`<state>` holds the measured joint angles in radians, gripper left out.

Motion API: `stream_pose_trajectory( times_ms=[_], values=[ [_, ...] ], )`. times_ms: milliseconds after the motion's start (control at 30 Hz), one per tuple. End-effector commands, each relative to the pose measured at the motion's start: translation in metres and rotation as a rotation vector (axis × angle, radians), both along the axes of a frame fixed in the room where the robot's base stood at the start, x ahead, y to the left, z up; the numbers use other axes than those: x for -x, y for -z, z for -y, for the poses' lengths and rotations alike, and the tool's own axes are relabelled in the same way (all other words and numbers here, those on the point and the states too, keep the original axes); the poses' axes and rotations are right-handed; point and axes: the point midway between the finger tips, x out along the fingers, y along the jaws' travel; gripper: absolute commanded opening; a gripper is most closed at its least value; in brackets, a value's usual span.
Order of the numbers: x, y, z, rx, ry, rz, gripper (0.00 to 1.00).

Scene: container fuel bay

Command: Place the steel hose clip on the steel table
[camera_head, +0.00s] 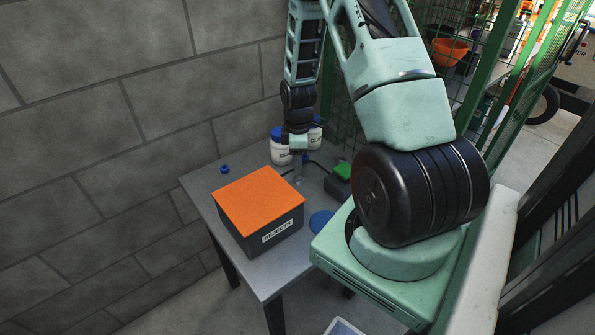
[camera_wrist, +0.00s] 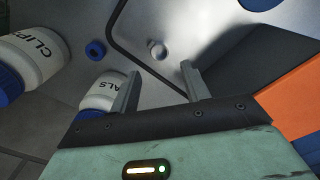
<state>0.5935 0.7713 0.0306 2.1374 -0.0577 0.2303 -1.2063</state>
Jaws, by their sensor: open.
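A small steel ring, which looks like the steel hose clip (camera_wrist: 156,48), rests on the grey steel table in the wrist view (camera_wrist: 185,25), just beyond my fingertips. My gripper (camera_wrist: 160,72) is open, with nothing between its fingers and the ring apart from them. In the head view my gripper (camera_head: 298,178) points down close above the back of the steel table (camera_head: 205,187). I cannot make out the clip in the head view.
An orange-topped rejects box (camera_head: 262,203) stands left of my gripper. White jars with blue lids (camera_head: 280,152) stand close behind it. A green-topped block (camera_head: 342,172) and blue disc (camera_head: 320,221) are to the right. A dark cable (camera_wrist: 125,45) and blue ring (camera_wrist: 95,49) lie nearby.

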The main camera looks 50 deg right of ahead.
Motion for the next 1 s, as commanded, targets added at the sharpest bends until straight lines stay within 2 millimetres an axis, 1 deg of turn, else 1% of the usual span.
stream_pose_trajectory(
  times_ms=[33,100,200,300,400,533,567,633,667,767,800,833,867,900,933,967,1000],
  values=[
    [0.0,-0.01,0.001,0.003,0.0,0.004,0.46],
    [0.0,-0.023,0.001,0.003,0.002,0.004,0.46],
    [0.0,-0.038,0.001,0.002,0.002,0.003,0.46],
    [0.0,-0.049,0.001,0.001,0.001,0.002,0.46],
    [0.001,-0.055,0.0,0.0,0.001,0.0,0.46],
    [0.001,-0.058,0.0,0.0,0.001,0.0,0.46],
    [0.0,-0.059,-0.002,0.0,0.0,0.0,0.46],
    [-0.005,-0.064,-0.014,-0.003,-0.003,0.004,0.46],
    [-0.009,-0.069,-0.023,-0.005,-0.004,0.006,0.46],
    [-0.022,-0.091,-0.077,-0.018,-0.009,0.019,0.46],
    [-0.025,-0.103,-0.108,-0.026,-0.009,0.021,0.46],
    [-0.025,-0.113,-0.132,-0.032,-0.009,0.024,0.46],
    [-0.023,-0.122,-0.158,-0.038,-0.011,0.026,0.46],
    [-0.018,-0.135,-0.191,-0.047,-0.009,0.025,0.46],
    [-0.012,-0.143,-0.215,-0.052,-0.009,0.025,0.46],
    [-0.003,-0.151,-0.238,-0.055,-0.009,0.022,0.46],
    [0.01,-0.162,-0.267,-0.061,-0.008,0.019,0.46]
  ],
)
